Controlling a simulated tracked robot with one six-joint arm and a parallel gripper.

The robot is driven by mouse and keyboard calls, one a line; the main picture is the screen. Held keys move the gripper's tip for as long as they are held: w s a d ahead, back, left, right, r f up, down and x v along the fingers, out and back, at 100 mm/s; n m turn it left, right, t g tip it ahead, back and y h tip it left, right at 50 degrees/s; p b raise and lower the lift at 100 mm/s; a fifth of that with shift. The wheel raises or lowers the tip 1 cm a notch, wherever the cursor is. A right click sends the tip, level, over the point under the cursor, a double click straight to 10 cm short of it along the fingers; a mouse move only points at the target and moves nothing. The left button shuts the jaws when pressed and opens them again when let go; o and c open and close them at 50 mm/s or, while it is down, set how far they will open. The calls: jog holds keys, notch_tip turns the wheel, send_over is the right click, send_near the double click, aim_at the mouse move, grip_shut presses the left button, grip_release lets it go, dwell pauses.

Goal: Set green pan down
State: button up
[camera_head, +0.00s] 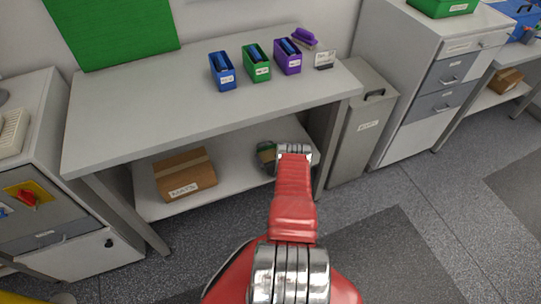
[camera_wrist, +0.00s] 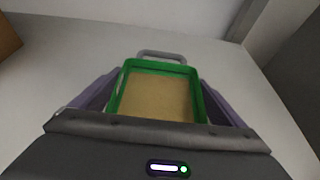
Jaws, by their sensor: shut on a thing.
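The green pan (camera_wrist: 160,66) is a rectangular green-rimmed tray with a tan inside and a grey handle at its far end. In the wrist view it sits between the two purplish fingers of my gripper (camera_wrist: 156,90), which is shut on it. In the head view a small part of the pan (camera_head: 265,149) shows just left of my red arm's end, at the lower shelf (camera_head: 235,177) under the bench. My arm and the bench hide the rest. I cannot tell whether the pan touches the shelf.
A cardboard box (camera_head: 185,175) stands on the lower shelf to the left. The bench top (camera_head: 150,110) above carries blue, green and purple bins (camera_head: 288,58). A bench leg (camera_head: 329,150) and a grey bin (camera_head: 360,125) stand to the right. Shelf room lies between box and pan.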

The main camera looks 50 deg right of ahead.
jog(key=shift+f, duration=0.4)
jog(key=shift+f, duration=0.1)
jog(key=o, duration=0.8)
jog(key=shift+v, duration=6.05)
jog(key=shift+w, duration=0.1)
